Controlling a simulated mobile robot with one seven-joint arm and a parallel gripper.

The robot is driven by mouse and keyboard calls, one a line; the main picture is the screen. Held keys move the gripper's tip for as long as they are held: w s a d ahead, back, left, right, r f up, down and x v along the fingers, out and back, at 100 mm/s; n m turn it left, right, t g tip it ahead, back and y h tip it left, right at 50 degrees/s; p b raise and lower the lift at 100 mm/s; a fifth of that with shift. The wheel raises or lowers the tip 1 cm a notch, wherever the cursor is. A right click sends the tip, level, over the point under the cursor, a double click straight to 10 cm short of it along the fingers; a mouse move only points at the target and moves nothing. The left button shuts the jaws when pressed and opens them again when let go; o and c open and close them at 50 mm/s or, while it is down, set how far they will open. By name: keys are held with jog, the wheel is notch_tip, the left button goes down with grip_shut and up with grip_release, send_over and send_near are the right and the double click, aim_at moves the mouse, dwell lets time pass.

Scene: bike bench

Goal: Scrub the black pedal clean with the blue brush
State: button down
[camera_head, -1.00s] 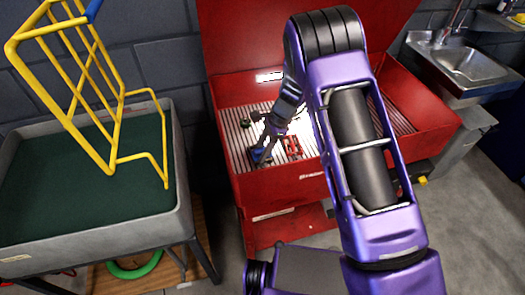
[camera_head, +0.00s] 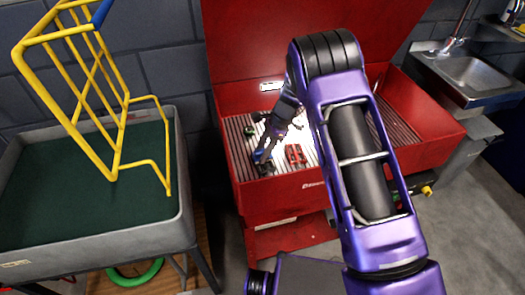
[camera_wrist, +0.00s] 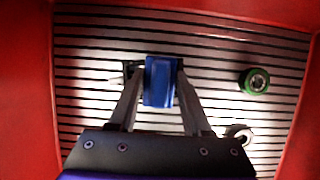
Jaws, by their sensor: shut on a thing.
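The blue brush (camera_wrist: 160,82) is between the two fingers of my gripper (camera_wrist: 158,88), which is shut on it. In the wrist view a dark piece (camera_wrist: 131,70) shows just left of the brush, partly hidden by it and a finger. It looks like the black pedal, but I cannot tell whether the bristles touch it. In the head view my gripper (camera_head: 264,150) points down into the left part of the red bench tray, with a bit of blue at its tips.
The red bench (camera_head: 290,192) has a ribbed floor, side walls and a raised lid. A green-rimmed round part (camera_wrist: 254,80) lies right of the brush in the wrist view, and a metal ring end (camera_wrist: 238,133) lies nearer. A red part (camera_head: 295,154) lies right of my gripper in the head view.

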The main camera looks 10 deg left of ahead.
jog(key=shift+s+d+p, duration=0.1)
jog(key=shift+s+d, duration=0.2)
jog(key=shift+s, duration=0.3)
jog(key=shift+s+d+p, duration=0.15)
jog(key=shift+s+d, duration=0.1)
jog(key=shift+s, duration=0.35)
jog(key=shift+s+d+p, duration=0.1)
jog(key=shift+s+d, duration=0.2)
jog(key=shift+s, duration=0.3)
jog(key=shift+w, duration=0.15)
jog(key=shift+w+a+b, duration=0.15)
jog(key=shift+w+a, duration=0.3)
jog(key=shift+w, duration=0.4)
jog(key=shift+w+a+b, duration=0.15)
jog(key=shift+w+a, duration=0.3)
jog(key=shift+w, duration=0.4)
jog(key=shift+s+d, duration=0.1)
jog(key=shift+s+d+p, duration=0.2)
jog(key=shift+s+d, duration=0.2)
jog(key=shift+s, duration=0.5)
jog(key=shift+s+d+p, duration=0.15)
jog(key=shift+s+d, duration=0.25)
jog(key=shift+s, duration=0.45)
jog(key=shift+w, duration=0.1)
jog(key=shift+w+a+b, duration=0.15)
jog(key=shift+w+a, duration=0.3)
jog(key=shift+w, duration=0.45)
jog(key=shift+w+a+b, duration=0.15)
jog(key=shift+w+a, duration=0.3)
jog(key=shift+w, duration=0.4)
